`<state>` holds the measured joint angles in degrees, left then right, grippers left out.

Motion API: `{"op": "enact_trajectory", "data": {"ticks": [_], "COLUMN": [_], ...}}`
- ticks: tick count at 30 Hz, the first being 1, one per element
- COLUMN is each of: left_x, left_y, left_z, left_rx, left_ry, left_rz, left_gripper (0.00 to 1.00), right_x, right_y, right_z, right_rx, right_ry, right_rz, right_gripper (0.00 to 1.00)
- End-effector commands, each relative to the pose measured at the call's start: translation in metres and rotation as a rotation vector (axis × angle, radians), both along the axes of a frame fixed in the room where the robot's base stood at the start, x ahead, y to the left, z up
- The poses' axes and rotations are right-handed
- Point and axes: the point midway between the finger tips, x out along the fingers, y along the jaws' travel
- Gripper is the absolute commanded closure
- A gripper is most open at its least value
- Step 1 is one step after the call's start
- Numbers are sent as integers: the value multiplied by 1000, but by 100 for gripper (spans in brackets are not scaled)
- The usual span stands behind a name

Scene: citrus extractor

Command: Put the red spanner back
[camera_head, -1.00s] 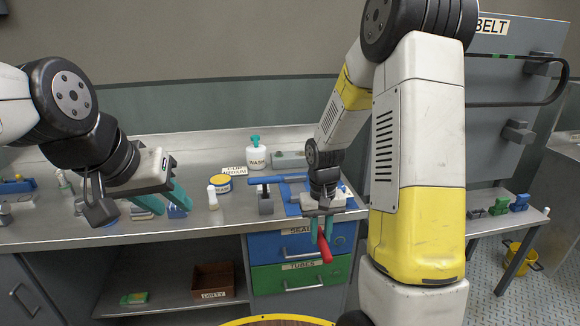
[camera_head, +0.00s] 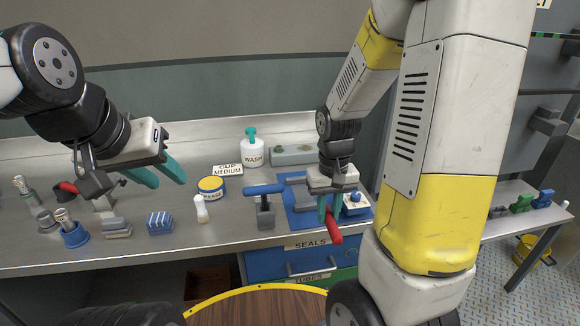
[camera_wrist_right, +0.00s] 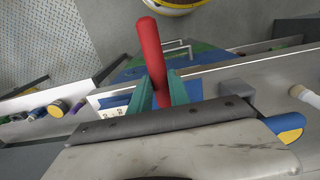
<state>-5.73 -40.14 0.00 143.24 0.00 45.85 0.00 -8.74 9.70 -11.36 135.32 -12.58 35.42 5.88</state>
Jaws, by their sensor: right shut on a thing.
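The red spanner (camera_head: 334,228) is in my right gripper (camera_head: 330,210), its red handle sticking out below the teal fingers. In the right wrist view the red handle (camera_wrist_right: 152,45) passes between the two fingers (camera_wrist_right: 158,92); its other end is hidden by the gripper. In the head view the gripper and handle overlap the front of the blue mat (camera_head: 304,216) and the bench edge; the height above the bench is hard to tell. My left gripper (camera_head: 162,177) is open and empty above the bench's left part.
A grey vice-like block with a blue bar (camera_head: 265,210) stands left of the mat. A yellow-lidded tin (camera_head: 211,188), white bottle (camera_head: 202,210) and wash bottle (camera_head: 253,150) stand on the bench. Blue SEALS drawer (camera_head: 275,265) is below. A round wooden top (camera_head: 255,308) is in front.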

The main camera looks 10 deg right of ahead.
Motion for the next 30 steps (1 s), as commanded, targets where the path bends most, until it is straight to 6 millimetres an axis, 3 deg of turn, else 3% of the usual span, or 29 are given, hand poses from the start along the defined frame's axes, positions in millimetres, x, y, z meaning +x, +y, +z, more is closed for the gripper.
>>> {"op": "enact_trajectory", "data": {"ticks": [5, 12, 18, 29, 30], "left_x": [0, 0, 0, 0, 0], "left_y": [0, 0, 0, 0, 0], "left_z": [0, 0, 0, 0, 0], "left_rx": [0, 0, 0, 0, 0], "left_ry": [0, 0, 0, 0, 0], "left_rz": [0, 0, 0, 0, 0], "left_gripper": [64, 64, 64, 64, 64], "right_x": [21, 85, 128, 160, 159], "right_y": [3, 11, 16, 21, 20], "right_z": [-2, -9, -13, -16, -23], "right_rx": [0, -1, 0, 0, 0], "right_ry": [1, 1, 0, 0, 4], "right_rz": [0, 0, 1, 1, 0], "right_gripper": [100, 100, 100, 100, 100]}}
